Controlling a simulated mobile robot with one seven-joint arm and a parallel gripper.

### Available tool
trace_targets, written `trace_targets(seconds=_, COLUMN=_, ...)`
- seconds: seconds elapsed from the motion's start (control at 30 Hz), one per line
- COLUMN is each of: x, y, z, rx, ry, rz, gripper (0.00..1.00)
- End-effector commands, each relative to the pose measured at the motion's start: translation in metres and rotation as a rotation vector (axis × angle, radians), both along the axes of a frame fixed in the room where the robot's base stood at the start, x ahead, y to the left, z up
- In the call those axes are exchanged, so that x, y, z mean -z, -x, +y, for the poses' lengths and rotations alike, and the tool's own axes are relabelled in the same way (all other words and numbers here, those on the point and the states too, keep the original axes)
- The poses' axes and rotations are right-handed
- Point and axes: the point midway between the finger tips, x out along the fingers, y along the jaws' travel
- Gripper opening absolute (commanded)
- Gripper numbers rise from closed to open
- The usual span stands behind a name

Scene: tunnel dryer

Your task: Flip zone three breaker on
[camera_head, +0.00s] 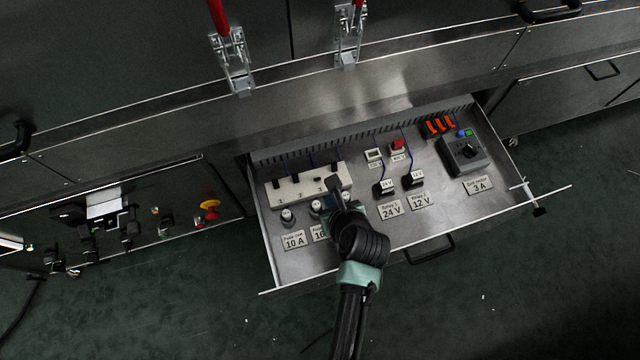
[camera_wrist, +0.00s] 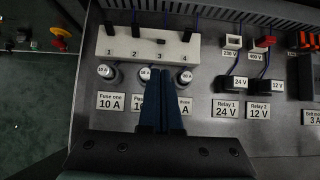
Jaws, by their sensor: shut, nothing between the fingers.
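A white breaker block (camera_wrist: 147,45) with switches numbered 1 to 4 lies in the open drawer; it also shows in the head view (camera_head: 290,192). The dark switch above number 3 (camera_wrist: 160,42) looks short and sits lower than its neighbours. The switches above 1 (camera_wrist: 109,28), 2 (camera_wrist: 135,29) and 4 (camera_wrist: 187,33) stand up toward the block's far edge. My gripper (camera_wrist: 164,75) is shut and empty. In the wrist view its tips lie just below number 3, between two fuse knobs. In the head view my gripper (camera_head: 334,184) overlaps the block's right part; contact cannot be told.
Round fuse knobs (camera_wrist: 107,75) stand in front of the block. Relays (camera_head: 383,187), orange parts (camera_head: 438,127) and a grey drive box (camera_head: 463,153) fill the drawer's right side. The drawer's front edge (camera_head: 300,286) lies under my arm. Red-handled clamps (camera_head: 232,65) hang behind.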

Motion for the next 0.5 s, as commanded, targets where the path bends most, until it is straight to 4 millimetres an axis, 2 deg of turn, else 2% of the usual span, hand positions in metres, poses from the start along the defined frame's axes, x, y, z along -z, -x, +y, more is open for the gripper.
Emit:
trace_targets(seconds=0.17, x=0.005, y=-0.004, z=0.001, rx=-0.002, ry=0.001, rz=-0.001, gripper=0.0)
trace_targets(seconds=0.5, x=0.053, y=-0.037, z=0.012, rx=-0.003, ry=0.002, rz=-0.003, gripper=0.0)
